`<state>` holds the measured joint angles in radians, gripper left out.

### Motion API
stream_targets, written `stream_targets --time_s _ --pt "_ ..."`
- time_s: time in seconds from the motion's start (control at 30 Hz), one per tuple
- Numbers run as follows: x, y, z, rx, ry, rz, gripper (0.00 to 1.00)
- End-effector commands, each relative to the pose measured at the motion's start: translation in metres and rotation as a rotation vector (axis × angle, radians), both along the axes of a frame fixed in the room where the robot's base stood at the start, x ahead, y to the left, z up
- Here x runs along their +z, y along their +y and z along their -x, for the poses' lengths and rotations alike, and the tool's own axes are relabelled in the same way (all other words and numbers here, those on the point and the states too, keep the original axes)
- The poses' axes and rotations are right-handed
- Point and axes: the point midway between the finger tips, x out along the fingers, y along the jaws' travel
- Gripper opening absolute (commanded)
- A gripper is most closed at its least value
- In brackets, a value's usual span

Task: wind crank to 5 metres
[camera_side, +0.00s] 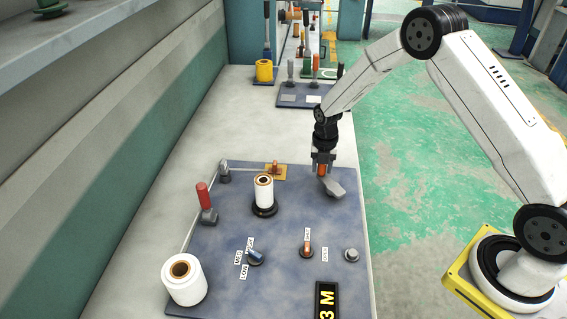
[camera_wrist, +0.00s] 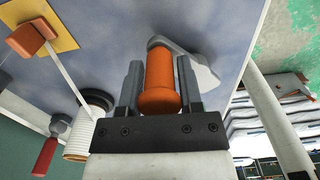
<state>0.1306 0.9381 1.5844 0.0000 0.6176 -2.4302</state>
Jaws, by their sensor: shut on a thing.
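My gripper (camera_side: 322,160) is at the far right part of the blue panel in the side view. It is shut on the orange handle of the crank (camera_side: 333,187), whose grey arm lies just below the jaws. In the wrist view the orange handle (camera_wrist: 159,78) stands between the two grey fingers, with the crank's pale arm (camera_wrist: 204,72) behind it. A black display (camera_side: 327,301) at the panel's front edge reads "3 M". A white tape roll (camera_side: 264,190) stands on a black spindle left of the crank.
A larger white roll (camera_side: 185,281) stands at the front left. A red-handled lever (camera_side: 205,201), a blue selector knob (camera_side: 256,258), an orange switch (camera_side: 306,249) and a grey button (camera_side: 351,255) rise from the panel. An orange block on a yellow plate (camera_side: 275,171) is left of my gripper.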

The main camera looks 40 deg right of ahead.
Motion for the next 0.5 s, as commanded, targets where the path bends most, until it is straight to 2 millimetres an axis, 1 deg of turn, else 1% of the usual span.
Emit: stream_targets --time_s 0.03,0.2,0.5 --pt "-0.002 -0.0033 0.0044 -0.002 0.012 -0.001 0.0" --pt "-0.0021 -0.0105 0.006 -0.002 0.013 -0.002 0.0" --pt "-0.0022 -0.0117 0.0063 0.0 0.013 -0.002 0.0"
